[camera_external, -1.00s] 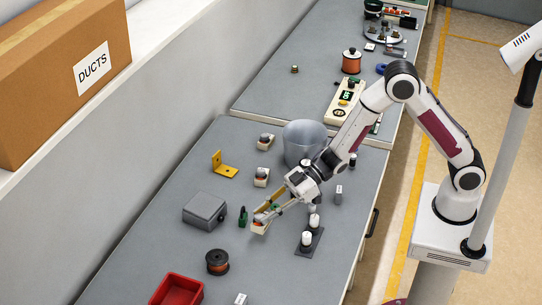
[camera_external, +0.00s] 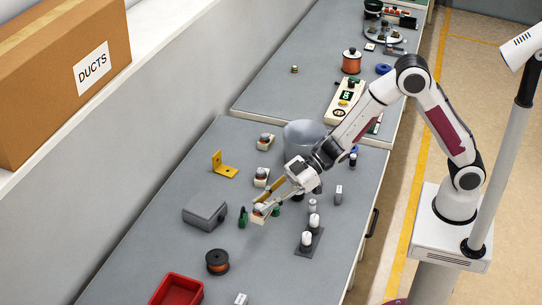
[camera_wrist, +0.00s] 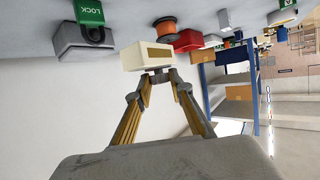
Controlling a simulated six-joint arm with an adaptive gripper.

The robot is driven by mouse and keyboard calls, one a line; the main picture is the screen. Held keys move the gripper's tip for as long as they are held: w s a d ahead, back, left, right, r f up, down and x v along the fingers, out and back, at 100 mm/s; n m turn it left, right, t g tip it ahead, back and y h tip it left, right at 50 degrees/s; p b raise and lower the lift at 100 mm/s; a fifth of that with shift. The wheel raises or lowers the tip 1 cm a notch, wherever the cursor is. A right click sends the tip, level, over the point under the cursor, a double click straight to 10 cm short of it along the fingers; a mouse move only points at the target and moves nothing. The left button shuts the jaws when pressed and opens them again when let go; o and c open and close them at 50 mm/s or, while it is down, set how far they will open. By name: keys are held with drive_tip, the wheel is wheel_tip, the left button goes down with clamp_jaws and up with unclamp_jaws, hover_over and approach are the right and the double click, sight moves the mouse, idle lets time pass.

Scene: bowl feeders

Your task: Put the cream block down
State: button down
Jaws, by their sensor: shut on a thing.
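The cream block (camera_external: 260,217) is in my gripper (camera_external: 259,209), which is shut on it over the middle of the near grey bench (camera_external: 165,240). In the wrist view the cream block (camera_wrist: 147,55) shows a brown inset on one face and sits between the fingertips (camera_wrist: 157,76). A narrow gap from the bench is hard to judge, so I cannot tell whether the block touches it.
A green padlock (camera_external: 243,217) stands just left of the block and a grey box (camera_external: 205,211) beyond it. White-capped posts (camera_external: 306,239) stand to the right. A copper spool (camera_external: 217,262) and red bin (camera_external: 177,290) lie nearer. Bench between block and spool is clear.

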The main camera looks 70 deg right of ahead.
drive_tip(key=shift+f, duration=0.25)
drive_tip(key=shift+w+f, duration=0.1)
drive_tip(key=shift+w, duration=0.05)
drive_tip(key=shift+w+a, duration=0.15)
drive_tip(key=shift+w, duration=0.25)
drive_tip(key=w+d+r+m+t+h, duration=0.1)
drive_tip(key=w+r, duration=0.2)
drive_tip(key=w, duration=0.6)
drive_tip(key=w+d+r+m+t+h, duration=0.1)
drive_tip(key=w+r, duration=0.3)
drive_tip(key=w, duration=0.6)
drive_tip(key=shift+r+m+t+h, duration=0.15)
drive_tip(key=shift+m+t+h, duration=0.3)
drive_tip(key=shift+m, duration=0.25)
drive_tip(key=shift+w, duration=0.1)
